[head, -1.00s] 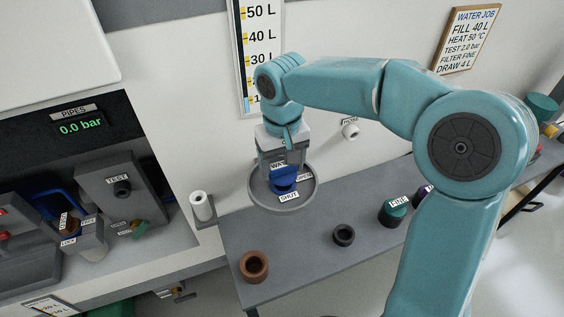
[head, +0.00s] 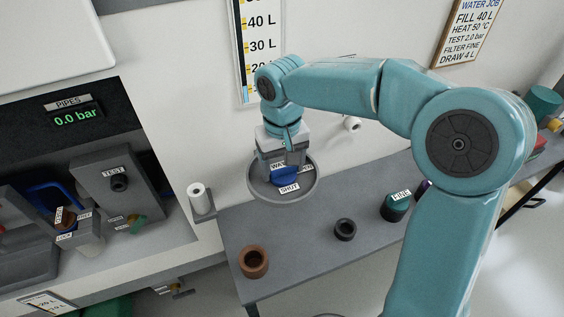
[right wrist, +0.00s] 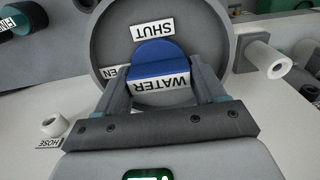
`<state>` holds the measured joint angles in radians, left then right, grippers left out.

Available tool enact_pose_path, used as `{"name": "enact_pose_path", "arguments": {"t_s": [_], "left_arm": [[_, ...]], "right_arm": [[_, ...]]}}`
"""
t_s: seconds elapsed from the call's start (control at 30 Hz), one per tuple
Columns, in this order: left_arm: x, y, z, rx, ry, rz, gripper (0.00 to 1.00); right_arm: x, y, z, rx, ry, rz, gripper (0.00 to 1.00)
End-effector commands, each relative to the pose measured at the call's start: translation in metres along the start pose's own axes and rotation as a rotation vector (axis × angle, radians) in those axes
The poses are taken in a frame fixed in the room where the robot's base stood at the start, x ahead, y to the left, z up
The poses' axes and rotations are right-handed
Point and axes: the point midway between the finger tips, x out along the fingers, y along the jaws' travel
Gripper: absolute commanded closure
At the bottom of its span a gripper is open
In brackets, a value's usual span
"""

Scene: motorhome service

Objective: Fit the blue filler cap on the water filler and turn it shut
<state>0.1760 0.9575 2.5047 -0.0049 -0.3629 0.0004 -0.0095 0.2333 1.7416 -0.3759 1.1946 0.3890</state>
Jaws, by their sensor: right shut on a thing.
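The blue filler cap (head: 286,176) sits in the round grey dish of the water filler (head: 309,189), by the SHUT label (head: 289,188). My right gripper (head: 284,170) reaches down into the dish and is shut on the cap. In the right wrist view the two fingers (right wrist: 160,82) stand on either side of the blue cap (right wrist: 156,50), behind the WATER label (right wrist: 162,82). The SHUT label lies beyond the cap there, and an OPEN label is partly covered by a finger. The filler neck under the cap is hidden. My left gripper is not in view.
A grey bench (head: 290,235) holds a brown ring (head: 254,262), a black ring (head: 345,229) and a green FINE cartridge (head: 396,206). A PIPES panel (head: 75,112) reads 0.0 bar.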

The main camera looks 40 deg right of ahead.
Motion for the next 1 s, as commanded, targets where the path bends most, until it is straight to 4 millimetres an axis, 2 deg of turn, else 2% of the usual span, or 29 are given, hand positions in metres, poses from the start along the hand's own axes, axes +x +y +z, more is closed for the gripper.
{"name": "enact_pose_path", "arguments": {"t_s": [0.03,0.1,0.53,0.67,0.77,1.0], "left_arm": [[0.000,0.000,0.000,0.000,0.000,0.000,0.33],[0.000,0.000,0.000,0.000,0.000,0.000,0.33],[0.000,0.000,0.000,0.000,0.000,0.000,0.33],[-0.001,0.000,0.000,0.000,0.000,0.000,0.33],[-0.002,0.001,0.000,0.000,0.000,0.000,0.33],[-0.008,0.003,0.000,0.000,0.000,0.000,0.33]], "right_arm": [[0.001,0.000,0.000,0.000,0.000,0.000,0.21],[0.001,0.000,0.000,0.000,0.000,0.000,0.01],[0.001,0.000,0.000,0.000,-0.001,0.000,0.01],[-0.006,0.000,-0.001,0.000,0.001,0.000,0.01],[-0.022,0.000,-0.001,0.001,0.004,-0.001,0.01],[-0.086,-0.001,-0.001,-0.001,0.006,-0.002,0.01]]}}
